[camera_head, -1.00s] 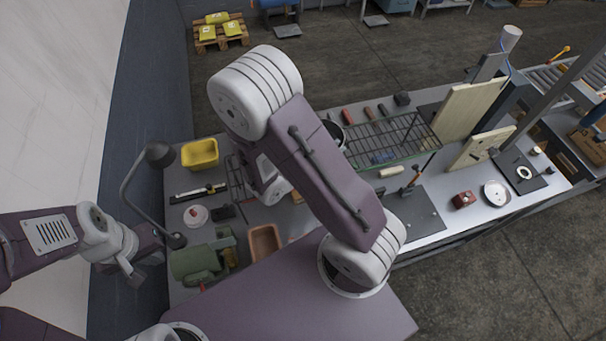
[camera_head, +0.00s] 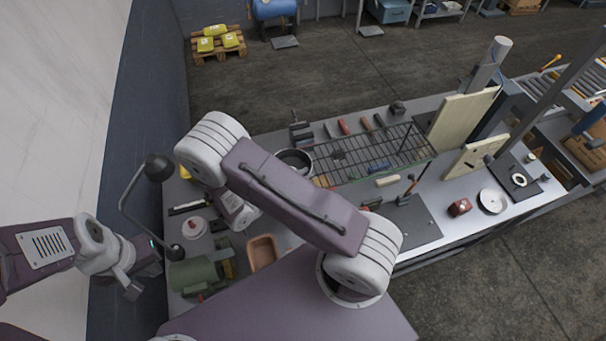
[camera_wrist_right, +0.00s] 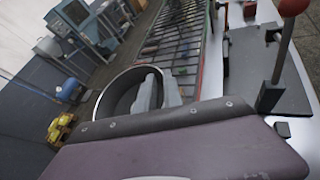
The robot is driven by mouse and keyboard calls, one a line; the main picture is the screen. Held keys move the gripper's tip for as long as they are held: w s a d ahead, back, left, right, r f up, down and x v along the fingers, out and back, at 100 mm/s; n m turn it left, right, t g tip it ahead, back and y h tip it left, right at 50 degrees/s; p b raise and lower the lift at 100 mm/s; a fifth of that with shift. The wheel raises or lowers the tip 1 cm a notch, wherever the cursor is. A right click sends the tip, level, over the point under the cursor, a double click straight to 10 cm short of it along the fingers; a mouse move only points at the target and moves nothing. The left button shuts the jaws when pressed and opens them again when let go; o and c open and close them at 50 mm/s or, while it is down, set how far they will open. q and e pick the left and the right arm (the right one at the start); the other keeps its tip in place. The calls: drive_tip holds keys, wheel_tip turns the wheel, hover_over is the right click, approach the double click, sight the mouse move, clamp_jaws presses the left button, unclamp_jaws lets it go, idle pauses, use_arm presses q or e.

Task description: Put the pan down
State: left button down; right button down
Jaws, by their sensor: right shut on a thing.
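The dark round pan (camera_head: 294,158) is just past my right arm in the head view, near the left part of the wire rack (camera_head: 350,155). My arm hides part of its near side. The right wrist view shows the pan (camera_wrist_right: 112,96) with its rim tilted in the picture. My right gripper (camera_wrist_right: 158,92) is shut on the pan, its grey fingers at the pan's side. In the head view this gripper is hidden behind my arm. I cannot tell if the pan touches the rack. My left gripper (camera_head: 128,284) is at the left, away from the pan; its jaws are unclear.
Hand tools lie along the far edge. Bare bench shows near the right end.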

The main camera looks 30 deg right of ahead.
drive_tip(key=shift+f, duration=0.2)
drive_tip(key=shift+w+f, duration=0.1)
drive_tip(key=shift+w, duration=0.05)
drive_tip(key=shift+f, duration=0.1)
drive_tip(key=c, duration=1.5)
unclamp_jaws()
drive_tip(key=shift+o, duration=0.2)
drive_tip(key=shift+a, duration=0.1)
